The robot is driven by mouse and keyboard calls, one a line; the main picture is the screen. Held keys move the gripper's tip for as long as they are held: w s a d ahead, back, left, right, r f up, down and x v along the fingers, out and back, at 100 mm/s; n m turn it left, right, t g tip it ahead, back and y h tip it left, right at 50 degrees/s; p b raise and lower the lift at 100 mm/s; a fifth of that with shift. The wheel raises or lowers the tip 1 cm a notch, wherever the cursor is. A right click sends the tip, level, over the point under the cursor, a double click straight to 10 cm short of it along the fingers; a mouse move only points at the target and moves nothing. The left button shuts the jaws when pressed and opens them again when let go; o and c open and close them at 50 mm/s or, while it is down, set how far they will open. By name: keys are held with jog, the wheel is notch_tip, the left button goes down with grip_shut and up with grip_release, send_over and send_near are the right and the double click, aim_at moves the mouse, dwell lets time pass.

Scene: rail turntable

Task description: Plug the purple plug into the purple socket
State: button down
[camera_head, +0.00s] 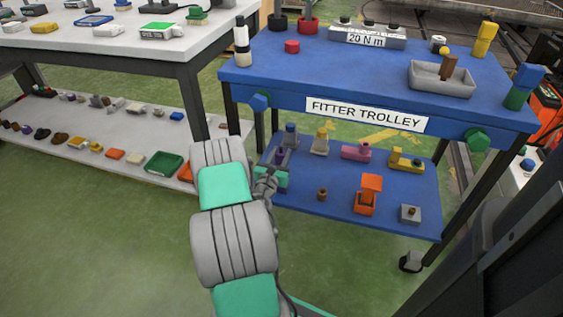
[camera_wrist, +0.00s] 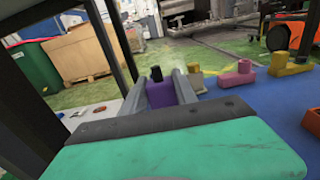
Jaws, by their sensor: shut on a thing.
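A purple block with a black top, which looks like the purple plug (camera_wrist: 161,95), is between the two grey fingers of my gripper (camera_wrist: 160,91) in the wrist view. My gripper is shut on it. In the head view my gripper (camera_head: 280,158) is at the left end of the trolley's lower shelf, and a small purple patch of the plug (camera_head: 280,153) shows between the fingers. I cannot make out a separate purple socket in either view. I cannot tell whether the plug's lower end touches anything, as my gripper hides it.
The blue trolley's lower shelf (camera_head: 340,215) holds a pink piece (camera_head: 356,152), a yellow piece (camera_head: 405,161), an orange piece (camera_head: 369,195) and a grey block (camera_head: 410,214). The blue top (camera_head: 350,65) overhangs it. A white table (camera_head: 150,48) stands left.

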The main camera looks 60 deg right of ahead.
jog(key=shift+s+d, duration=0.15)
jog(key=shift+d, duration=0.05)
jog(key=shift+a, duration=0.2)
jog(key=shift+f, duration=0.4)
notch_tip(320, 180, down, 5)
jog(key=b, duration=0.4)
jog(key=shift+f, duration=0.1)
jog(key=shift+f+b, duration=1.7)
jog(key=shift+f, duration=0.4)
dwell(1.1)
jog(key=c, duration=0.9)
grip_release()
jog(key=shift+a, duration=0.1)
jog(key=a, duration=0.5)
jog(key=s+a, duration=0.1)
jog(key=a, duration=0.1)
jog(key=shift+s+a, duration=0.1)
jog(key=shift+a, duration=0.15)
